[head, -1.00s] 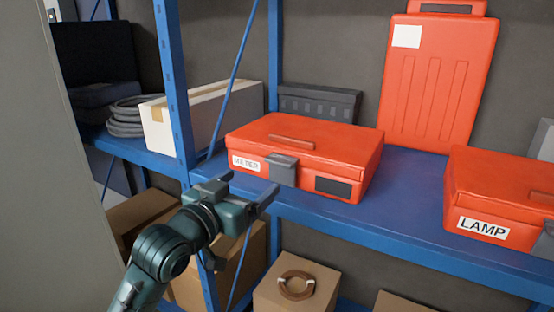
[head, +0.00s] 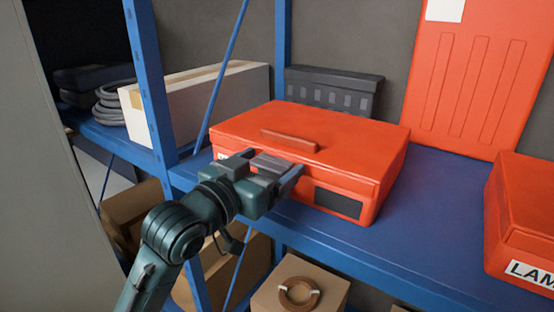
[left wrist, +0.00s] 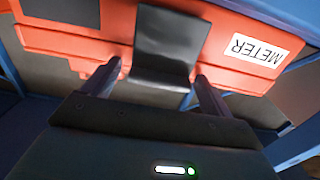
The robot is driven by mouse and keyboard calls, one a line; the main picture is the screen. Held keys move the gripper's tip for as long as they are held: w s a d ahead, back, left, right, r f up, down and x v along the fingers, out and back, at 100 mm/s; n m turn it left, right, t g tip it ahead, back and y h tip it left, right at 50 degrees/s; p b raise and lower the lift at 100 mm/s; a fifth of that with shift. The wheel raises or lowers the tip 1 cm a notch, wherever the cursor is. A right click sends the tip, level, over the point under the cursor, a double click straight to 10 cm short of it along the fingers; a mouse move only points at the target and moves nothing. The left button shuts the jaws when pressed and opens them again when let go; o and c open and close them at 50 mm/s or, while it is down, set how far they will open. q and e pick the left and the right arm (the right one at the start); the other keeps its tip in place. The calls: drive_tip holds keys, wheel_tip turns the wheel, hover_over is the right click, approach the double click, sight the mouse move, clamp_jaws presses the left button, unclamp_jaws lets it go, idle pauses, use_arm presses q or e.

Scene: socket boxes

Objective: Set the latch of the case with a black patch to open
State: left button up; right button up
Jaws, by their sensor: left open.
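The red case with a black patch (head: 338,201) on its front lies flat on the blue shelf. Its grey latch (head: 274,164) is on the front, left of the patch, partly hidden by my gripper in the head view. The left wrist view shows the latch (left wrist: 168,45) between a METER label (left wrist: 255,48) and the black patch (left wrist: 62,10). My left gripper (head: 268,168) is open at the case front. In the left wrist view its fingers (left wrist: 152,82) stand on either side of the latch's edge; contact cannot be told. My right gripper is not in view.
A second red case (head: 520,215) with a LAMP label stands at the right on the blue shelf (head: 420,215). A blue post (head: 150,80) and a thin diagonal brace are left of the case. A tall red case (head: 470,80) stands behind.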

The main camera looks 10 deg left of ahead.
use_arm(q)
drive_tip(key=shift+w, duration=0.1)
drive_tip(key=c, duration=1)
